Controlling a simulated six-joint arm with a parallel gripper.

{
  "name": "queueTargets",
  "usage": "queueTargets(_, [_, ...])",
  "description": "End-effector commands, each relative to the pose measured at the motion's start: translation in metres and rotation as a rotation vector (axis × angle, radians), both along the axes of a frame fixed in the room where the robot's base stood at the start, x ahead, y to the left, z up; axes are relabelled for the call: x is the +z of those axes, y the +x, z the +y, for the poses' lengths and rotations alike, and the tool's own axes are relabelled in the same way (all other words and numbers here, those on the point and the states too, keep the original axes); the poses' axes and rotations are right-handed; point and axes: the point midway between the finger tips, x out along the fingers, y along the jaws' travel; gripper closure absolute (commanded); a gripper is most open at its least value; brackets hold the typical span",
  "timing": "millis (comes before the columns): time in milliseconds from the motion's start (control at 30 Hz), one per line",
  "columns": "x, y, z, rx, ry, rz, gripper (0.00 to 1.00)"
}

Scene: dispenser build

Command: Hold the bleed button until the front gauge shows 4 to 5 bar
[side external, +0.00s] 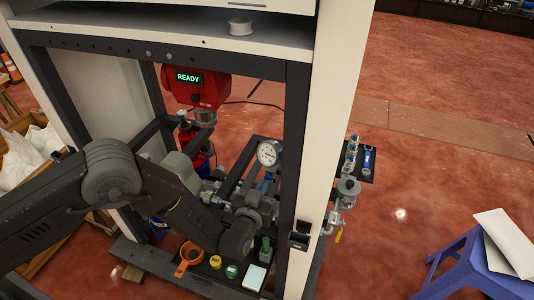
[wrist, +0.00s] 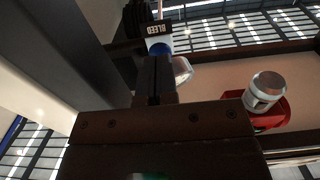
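The front gauge (side external: 268,153) has a white round dial in the side external view. Its needle is too small to read. In the wrist view a black label reading BLEED (wrist: 158,29) sits just above a blue button (wrist: 160,48). My gripper (wrist: 157,62) is shut and empty, its fingertips right below the button in the picture. I cannot tell whether they touch or press it. In the side external view my arm reaches in from the left, and my fingertips and the button cannot be made out there.
A red unit (side external: 197,88) with a lit READY display hangs inside the dark frame (side external: 297,130). An orange ring tool (side external: 188,258) and small caps lie at the bottom. A blue stool (side external: 470,262) stands outside at right.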

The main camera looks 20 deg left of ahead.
Motion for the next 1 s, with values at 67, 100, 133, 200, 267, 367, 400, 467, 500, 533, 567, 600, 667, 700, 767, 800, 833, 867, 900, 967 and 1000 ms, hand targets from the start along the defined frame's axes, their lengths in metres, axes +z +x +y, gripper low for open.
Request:
queueTargets(67, [0.000,0.001,0.000,0.000,0.000,0.000,1.00])
queueTargets(100, [0.000,0.002,0.000,0.000,0.000,0.000,1.00])
queueTargets(133, [0.000,0.002,0.000,0.000,0.000,0.000,1.00])
queueTargets(200, [0.000,0.004,0.000,0.000,0.000,0.000,1.00])
queueTargets(267, [0.000,0.005,0.000,0.000,0.000,0.000,1.00])
queueTargets(367, [0.000,0.006,0.000,0.000,0.000,0.000,1.00])
queueTargets(400, [0.000,0.007,0.000,0.000,0.000,0.000,1.00])
queueTargets(467, [0.000,0.008,0.000,0.000,0.000,0.001,1.00])
queueTargets(500, [0.000,0.008,0.000,0.000,0.000,0.001,1.00])
queueTargets(533, [0.000,0.009,0.000,0.000,0.000,0.001,1.00])
queueTargets(567, [-0.001,0.009,0.000,0.000,0.000,0.001,1.00])
queueTargets(600, [-0.001,0.010,0.000,0.000,0.000,0.001,1.00])
queueTargets(667, [-0.001,0.011,0.000,0.000,0.000,0.001,1.00])
queueTargets(700, [0.000,0.011,0.000,0.000,0.000,0.001,1.00])
queueTargets(767, [0.000,0.012,0.000,0.000,0.000,0.001,1.00])
queueTargets(800, [0.000,0.013,0.000,0.000,0.000,0.001,1.00])
queueTargets(833, [0.000,0.013,0.000,0.000,0.000,0.000,1.00])
queueTargets(867, [0.000,0.014,0.000,0.000,0.000,0.000,1.00])
queueTargets(900, [0.000,0.014,0.000,0.000,0.000,0.000,1.00])
queueTargets(967, [0.000,0.014,0.000,0.000,0.000,0.000,1.00])
queueTargets(1000, [0.000,0.014,0.000,0.000,0.000,0.000,1.00])
